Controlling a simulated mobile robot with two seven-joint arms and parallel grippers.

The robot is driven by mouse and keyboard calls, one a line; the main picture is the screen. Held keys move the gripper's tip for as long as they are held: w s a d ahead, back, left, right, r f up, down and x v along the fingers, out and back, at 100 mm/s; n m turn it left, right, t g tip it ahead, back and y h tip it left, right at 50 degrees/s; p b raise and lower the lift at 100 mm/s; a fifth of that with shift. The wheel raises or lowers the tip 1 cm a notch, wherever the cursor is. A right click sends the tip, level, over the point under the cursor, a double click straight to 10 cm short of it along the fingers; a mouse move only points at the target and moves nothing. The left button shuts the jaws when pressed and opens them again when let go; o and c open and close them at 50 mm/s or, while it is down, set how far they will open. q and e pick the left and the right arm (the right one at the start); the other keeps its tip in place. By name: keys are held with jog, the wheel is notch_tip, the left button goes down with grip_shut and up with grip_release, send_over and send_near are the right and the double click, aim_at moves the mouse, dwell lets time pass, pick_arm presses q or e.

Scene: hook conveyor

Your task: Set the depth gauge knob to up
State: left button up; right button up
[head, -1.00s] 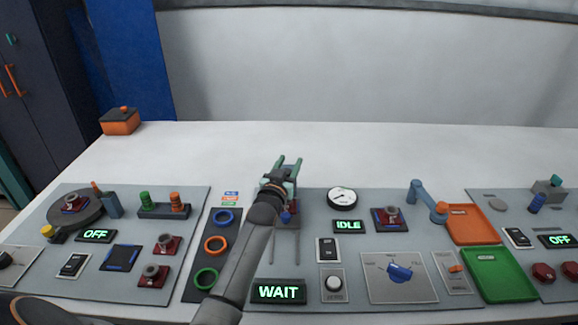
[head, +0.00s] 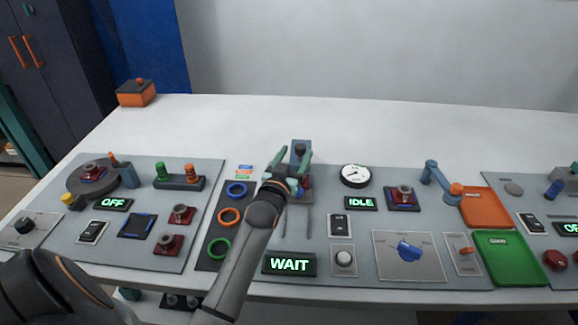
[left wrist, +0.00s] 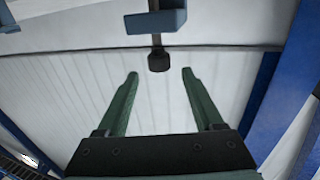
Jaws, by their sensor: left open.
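A blue knob (head: 409,251) sits on a light grey plate with small labels around it, right of centre on the front panel. Its handle lies at a slant; the labels are too small to read. A round white gauge (head: 355,176) with a dark needle is above and left of it. My left gripper (head: 295,152) is open and empty, left of the gauge and well away from the blue knob. My right gripper is not in view.
Orange (head: 487,193) and green (head: 535,246) trays lie right of the blue knob. A small blue arm (head: 432,170) stands beside the orange tray.

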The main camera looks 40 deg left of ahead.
pick_arm(q)
jog(key=v, duration=0.5)
dwell(0.6)
